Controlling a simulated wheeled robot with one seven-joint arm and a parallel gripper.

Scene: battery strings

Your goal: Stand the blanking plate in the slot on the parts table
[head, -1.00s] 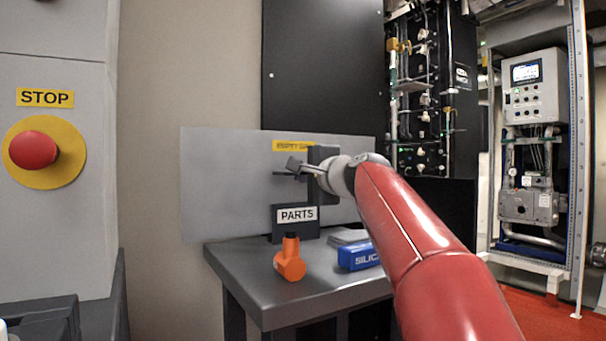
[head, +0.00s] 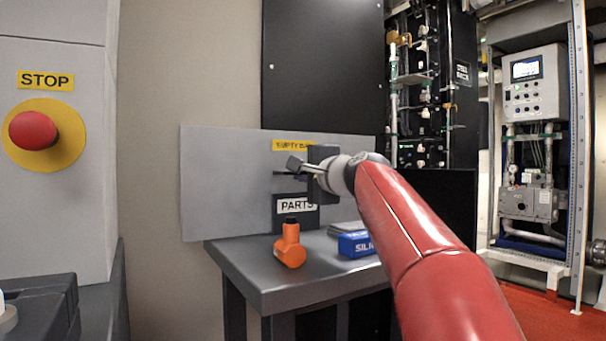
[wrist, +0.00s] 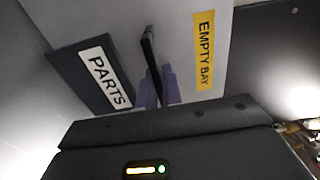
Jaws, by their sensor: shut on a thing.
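My gripper (head: 300,167) is at the far side of the parts table (head: 262,284), above the dark block with the PARTS label (head: 297,206). It is shut on a thin dark plate, the blanking plate (wrist: 150,52), seen nearly edge-on between the purplish fingers in the wrist view. The plate is small and hard to make out in the head view. The PARTS block also shows in the wrist view (wrist: 72,68), left of the plate. The plate appears held apart from the block. The slot itself cannot be made out.
An orange tool (head: 290,246) stands on the table in front of the block. A blue box (head: 355,244) lies to its right. A pale panel with a yellow EMPTY BAY label (head: 292,146) rises behind. The table's front left is clear.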

